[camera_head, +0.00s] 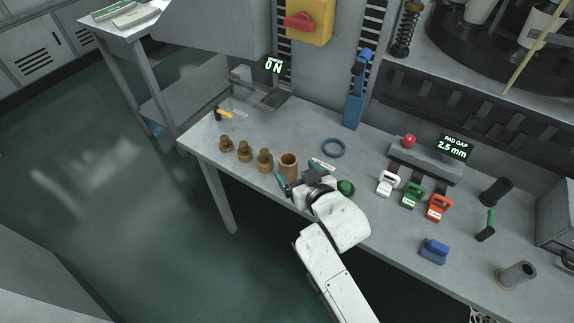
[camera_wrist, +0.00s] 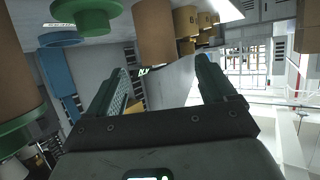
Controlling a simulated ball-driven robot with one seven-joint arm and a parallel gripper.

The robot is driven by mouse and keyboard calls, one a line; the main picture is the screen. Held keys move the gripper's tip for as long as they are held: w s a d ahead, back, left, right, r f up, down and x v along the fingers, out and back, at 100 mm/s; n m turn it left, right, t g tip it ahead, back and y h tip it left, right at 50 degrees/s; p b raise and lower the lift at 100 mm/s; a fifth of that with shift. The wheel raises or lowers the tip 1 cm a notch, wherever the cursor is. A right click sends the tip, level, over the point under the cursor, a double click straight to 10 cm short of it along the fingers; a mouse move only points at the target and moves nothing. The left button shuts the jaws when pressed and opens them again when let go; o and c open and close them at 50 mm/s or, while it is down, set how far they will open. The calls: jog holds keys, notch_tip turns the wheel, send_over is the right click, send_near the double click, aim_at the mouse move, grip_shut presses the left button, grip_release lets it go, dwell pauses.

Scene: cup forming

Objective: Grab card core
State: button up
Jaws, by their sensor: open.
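The card core appears to be the brown open-topped tube (camera_head: 289,165) standing upright on the workbench, right of several brass pieces. In the wrist view, a brown tube (camera_wrist: 155,32) shows at the top, beyond the finger ends, with brass pieces beside it; it looks like the same core. My gripper (camera_head: 302,173) is just right of the core, low over the bench. In the wrist view my gripper (camera_wrist: 160,68) has its green fingers wide apart with nothing between them. I cannot tell whether a finger touches the core.
Brass pieces (camera_head: 245,151) stand left of the core. White, green and orange handled blocks (camera_head: 412,195) stand further right. The bench's front-left corner is clear.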

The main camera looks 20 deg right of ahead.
aim_at(292, 167)
jog(key=shift+x, duration=3.55)
jog(key=shift+s+d+f, duration=0.1)
jog(key=c, duration=1)
